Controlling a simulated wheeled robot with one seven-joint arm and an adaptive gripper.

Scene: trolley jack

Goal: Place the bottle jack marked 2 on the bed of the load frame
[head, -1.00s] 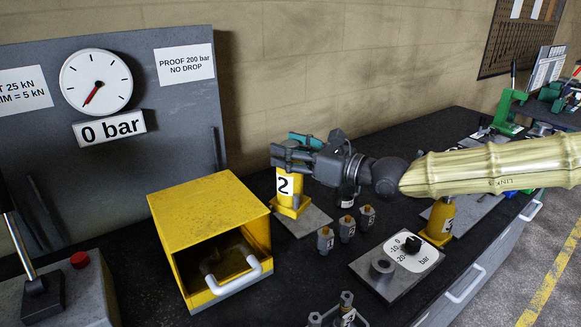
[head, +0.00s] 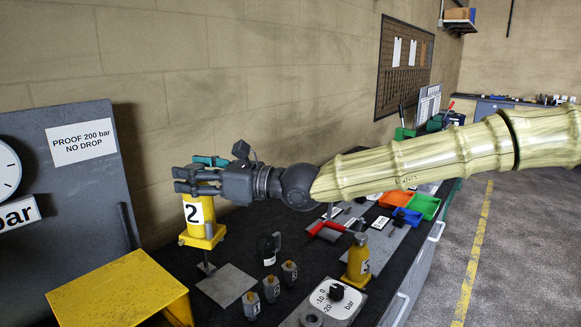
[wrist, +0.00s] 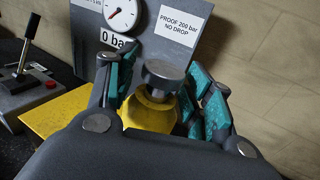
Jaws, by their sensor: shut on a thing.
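The yellow bottle jack marked 2 (head: 199,215) is upright in the head view, its base above the bench, with a dark thin post visible under it. My gripper (head: 198,178) is shut around its upper part. In the wrist view the jack's grey round top and yellow body (wrist: 150,112) sit between the teal finger pads of my gripper (wrist: 160,95). A grey plate (head: 227,287) lies on the bench below and to the right of the jack. I cannot make out the load frame's bed for certain in these views.
Small grey fittings (head: 270,288) and a pressure block (head: 330,300) stand nearby. Another yellow jack (head: 358,262) stands to the right. Coloured trays (head: 410,212) lie farther back.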

